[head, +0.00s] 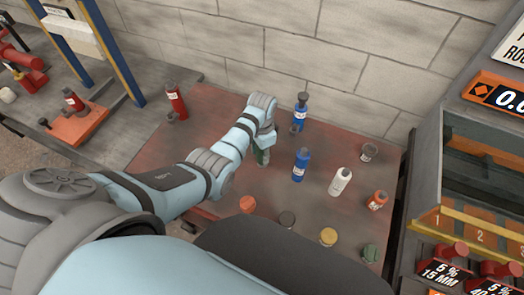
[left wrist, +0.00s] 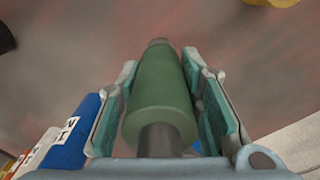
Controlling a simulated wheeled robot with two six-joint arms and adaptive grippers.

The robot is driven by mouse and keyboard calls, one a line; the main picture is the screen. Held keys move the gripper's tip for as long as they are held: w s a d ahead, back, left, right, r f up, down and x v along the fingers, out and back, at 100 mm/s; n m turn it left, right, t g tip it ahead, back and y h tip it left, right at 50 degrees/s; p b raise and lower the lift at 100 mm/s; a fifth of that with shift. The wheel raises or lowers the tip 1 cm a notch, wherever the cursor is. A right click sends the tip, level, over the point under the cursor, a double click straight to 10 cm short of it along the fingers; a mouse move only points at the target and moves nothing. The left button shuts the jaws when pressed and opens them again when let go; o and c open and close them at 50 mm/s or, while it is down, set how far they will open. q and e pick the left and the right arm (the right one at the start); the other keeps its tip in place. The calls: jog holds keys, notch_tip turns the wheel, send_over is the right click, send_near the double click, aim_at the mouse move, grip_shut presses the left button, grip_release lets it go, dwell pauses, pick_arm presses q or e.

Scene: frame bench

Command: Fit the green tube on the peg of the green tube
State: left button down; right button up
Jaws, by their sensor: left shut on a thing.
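My left gripper (head: 261,148) is shut on the green tube (head: 263,158) over the middle of the reddish table. In the left wrist view the tube (left wrist: 161,95) lies between the two teal finger pads of the gripper (left wrist: 165,75). A grey cylindrical part shows at its near end and a small grey tip at its far end. I cannot tell whether the tube touches the table. A small green piece (head: 370,252) stands at the table's front right; I cannot make out a peg there. My right gripper is not in view.
A blue bottle (head: 301,164), a white bottle (head: 340,181) and an orange container (head: 377,200) stand right of my gripper. Another blue bottle (head: 300,112) stands behind. Orange (head: 247,204), dark (head: 287,219) and yellow (head: 328,236) round pieces line the front. A cabinet (head: 470,160) bounds the right.

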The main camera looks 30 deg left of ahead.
pick_arm(q)
jog(key=shift+f+b, duration=0.9)
jog(key=shift+f, duration=0.35)
jog(key=c, duration=1)
grip_release()
jog(key=shift+c, duration=0.2)
notch_tip(320, 180, up, 12)
